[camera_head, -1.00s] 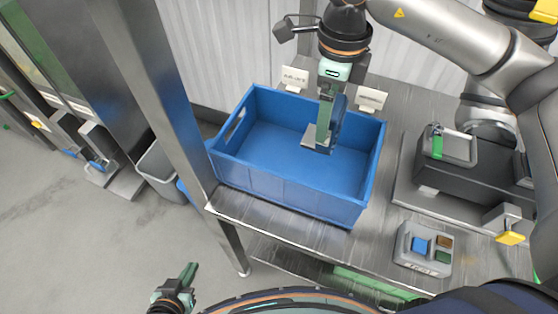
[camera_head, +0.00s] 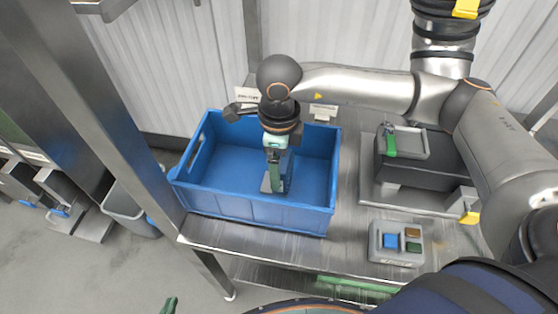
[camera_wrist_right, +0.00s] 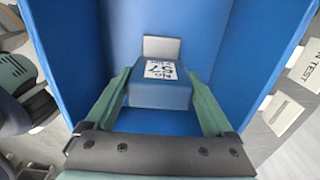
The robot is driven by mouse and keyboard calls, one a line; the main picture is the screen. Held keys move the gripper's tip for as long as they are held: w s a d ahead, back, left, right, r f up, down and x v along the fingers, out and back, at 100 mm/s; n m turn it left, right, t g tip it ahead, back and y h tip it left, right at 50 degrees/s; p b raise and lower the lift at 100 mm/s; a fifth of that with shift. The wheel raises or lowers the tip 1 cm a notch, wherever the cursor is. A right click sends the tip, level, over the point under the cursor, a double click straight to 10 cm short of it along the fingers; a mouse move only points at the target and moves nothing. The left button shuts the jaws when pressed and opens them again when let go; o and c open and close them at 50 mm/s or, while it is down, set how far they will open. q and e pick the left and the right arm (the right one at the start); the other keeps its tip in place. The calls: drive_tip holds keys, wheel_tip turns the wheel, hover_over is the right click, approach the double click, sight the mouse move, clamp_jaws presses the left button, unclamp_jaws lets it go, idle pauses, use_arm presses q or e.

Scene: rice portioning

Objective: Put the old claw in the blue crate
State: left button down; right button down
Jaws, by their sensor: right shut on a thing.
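The blue crate (camera_head: 250,212) stands on the metal table in the head view, and its walls surround the claw in the right wrist view (camera_wrist_right: 60,40). My right gripper (camera_head: 274,180) points down inside the crate, near its front wall. It is shut on the old claw (camera_wrist_right: 158,94), a blue-grey block with a white number label and a pale metal plate. The claw sits between the green fingers, low in the crate; whether it touches the floor is unclear. My left gripper (camera_head: 169,305) shows only a green fingertip at the bottom edge.
Small white signs (camera_head: 323,112) stand behind the crate. A grey bin (camera_head: 128,212) is on the floor at left.

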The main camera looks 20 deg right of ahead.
drive_tip(key=shift+f+b, duration=0.15)
drive_tip(key=shift+b, duration=0.15)
unclamp_jaws()
wheel_tip(320, 180, up, 12)
drive_tip(key=shift+r+b, duration=0.2)
drive_tip(key=shift+b, duration=0.1)
